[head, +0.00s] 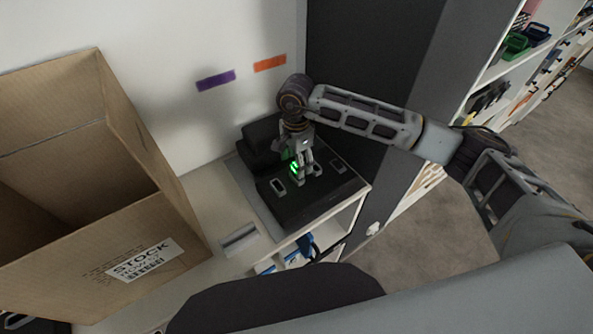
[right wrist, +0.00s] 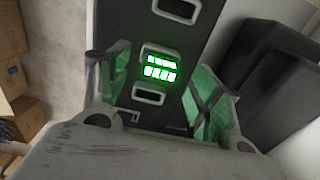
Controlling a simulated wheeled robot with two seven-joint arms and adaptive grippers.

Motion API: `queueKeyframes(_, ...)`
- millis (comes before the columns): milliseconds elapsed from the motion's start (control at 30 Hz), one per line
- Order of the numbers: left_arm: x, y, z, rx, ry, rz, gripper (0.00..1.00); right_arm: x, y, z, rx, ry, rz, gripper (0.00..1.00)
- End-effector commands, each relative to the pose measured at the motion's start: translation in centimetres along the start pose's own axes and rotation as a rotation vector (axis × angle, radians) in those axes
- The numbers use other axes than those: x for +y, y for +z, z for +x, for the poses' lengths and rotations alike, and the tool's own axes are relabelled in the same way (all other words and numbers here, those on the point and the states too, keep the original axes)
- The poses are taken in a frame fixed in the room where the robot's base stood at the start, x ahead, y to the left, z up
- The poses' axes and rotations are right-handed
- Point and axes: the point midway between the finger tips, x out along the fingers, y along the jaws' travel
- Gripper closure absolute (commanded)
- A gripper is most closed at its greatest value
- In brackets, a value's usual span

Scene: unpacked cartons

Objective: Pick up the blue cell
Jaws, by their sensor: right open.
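My right gripper (head: 306,172) points down over a black station (head: 322,193) with several pale-rimmed slots or handles. The station also shows in the right wrist view (right wrist: 185,33). The gripper is open, its two fingers (right wrist: 157,88) on either side of a glowing green display (right wrist: 160,67) and a pale-rimmed handle. The glow also shows beside the fingers in the head view. I cannot tell whether the fingers touch anything. No clearly blue cell shows on the station. Blue items (head: 306,246) lie on the shelf below, too small to identify. My left gripper is not in view.
A large open cardboard carton (head: 150,180) stands at left. Black blocks (head: 262,138) rise at the station's back. A white wall with purple and orange strips (head: 270,63) is behind. A stocked shelf (head: 515,45) stands at upper right. Floor shows at right.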

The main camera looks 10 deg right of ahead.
Motion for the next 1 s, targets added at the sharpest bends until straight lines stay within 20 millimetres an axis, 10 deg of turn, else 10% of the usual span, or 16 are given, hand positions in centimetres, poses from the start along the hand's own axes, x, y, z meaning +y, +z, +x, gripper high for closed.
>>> queueKeyframes(900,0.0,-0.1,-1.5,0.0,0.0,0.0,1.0,-0.1,-0.1,3.7,-0.001,-0.001,0.0,0.36)
queueKeyframes(1000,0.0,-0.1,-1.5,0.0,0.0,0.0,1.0,-0.1,-0.1,3.7,-0.001,-0.001,0.0,0.47)
